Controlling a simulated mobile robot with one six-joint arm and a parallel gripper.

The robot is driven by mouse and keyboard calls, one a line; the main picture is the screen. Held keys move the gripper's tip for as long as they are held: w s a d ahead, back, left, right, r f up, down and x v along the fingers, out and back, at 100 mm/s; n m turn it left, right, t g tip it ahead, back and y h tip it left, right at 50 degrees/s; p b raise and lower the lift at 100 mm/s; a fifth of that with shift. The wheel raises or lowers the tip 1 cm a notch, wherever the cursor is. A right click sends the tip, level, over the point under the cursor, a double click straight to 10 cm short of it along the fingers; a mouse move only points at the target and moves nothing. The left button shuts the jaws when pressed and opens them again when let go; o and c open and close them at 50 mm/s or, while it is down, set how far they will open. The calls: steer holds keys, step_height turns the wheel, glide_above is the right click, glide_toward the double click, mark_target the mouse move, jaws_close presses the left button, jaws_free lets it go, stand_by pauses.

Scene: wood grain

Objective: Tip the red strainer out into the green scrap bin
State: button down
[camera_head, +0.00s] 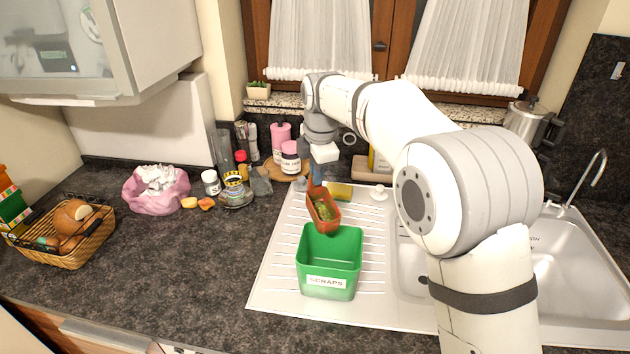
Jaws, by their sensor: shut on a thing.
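The red strainer (316,212) hangs in my gripper (316,184), just above the back rim of the green scrap bin. It is tilted, with its open side facing the camera. Some yellow-green contents show inside it. My gripper is shut on the strainer's upper end; the fingertips are small and partly hidden. The green scrap bin (329,284), labelled SCRAPS, stands upright on the steel drainboard. The part of its inside that shows looks empty.
The drainboard (271,287) is clear left of the bin. A yellow sponge (340,190) and a white plug (379,192) lie behind it. Jars and bottles stand at the back left, near a pink bag (157,200) and a bread basket (75,250). The sink is at right.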

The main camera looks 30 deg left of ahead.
steer(key=shift+s+d+f+t+y+b, duration=0.1)
steer(key=shift+s+d+t+y+b, duration=0.25)
steer(key=shift+b, duration=1.7)
steer(key=b, duration=0.2)
steer(key=t+y+b, duration=0.1)
steer(key=b, duration=0.2)
steer(key=shift+s+d, duration=0.25)
steer(key=shift+d, duration=0.1)
steer(key=shift+s+d+r+t+y+b, duration=0.2)
steer(key=shift+t+y+b, duration=0.2)
steer(key=shift+b, duration=0.85)
steer(key=shift+s+d+y+b, duration=0.15)
steer(key=shift+y+b, duration=0.1)
steer(key=shift+b, duration=0.8)
steer(key=s+d+r+t+y+b, duration=0.1)
steer(key=b, duration=0.4)
steer(key=shift+d+r+t, duration=0.1)
steer(key=shift+d+t, duration=0.05)
steer(key=shift+t, duration=0.1)
